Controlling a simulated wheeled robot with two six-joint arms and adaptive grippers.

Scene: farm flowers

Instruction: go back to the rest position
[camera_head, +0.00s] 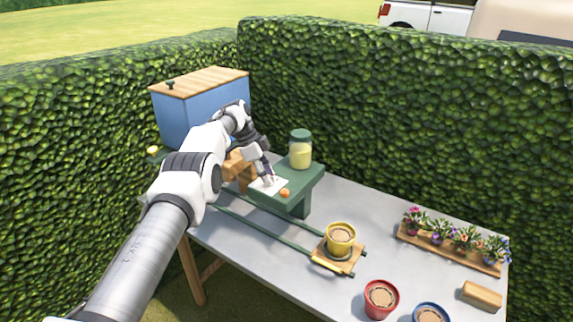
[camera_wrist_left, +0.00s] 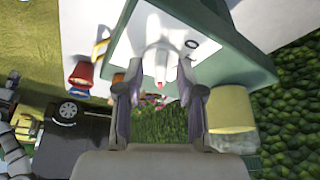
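My left gripper (camera_head: 268,178) is low over the green stand (camera_head: 305,188) on the table, at the white sheet (camera_head: 280,183) on its top. In the left wrist view my left gripper (camera_wrist_left: 160,75) has its two dark fingers spread apart. A white shape (camera_wrist_left: 158,40) with a small red spot shows between and beyond the fingertips; I cannot tell what it is or whether the fingers touch it. A small orange thing (camera_head: 285,193) lies beside the sheet. My right gripper is out of view.
A jar (camera_head: 300,150) stands on the stand, near a blue box (camera_head: 205,112). A yellow pot (camera_head: 341,239) sits on a wooden carriage by green rails. Red (camera_head: 381,299) and blue (camera_head: 430,313) pots, potted flowers (camera_head: 440,232) and a wooden block (camera_head: 481,295) stand right. Hedges border the table (camera_head: 255,262).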

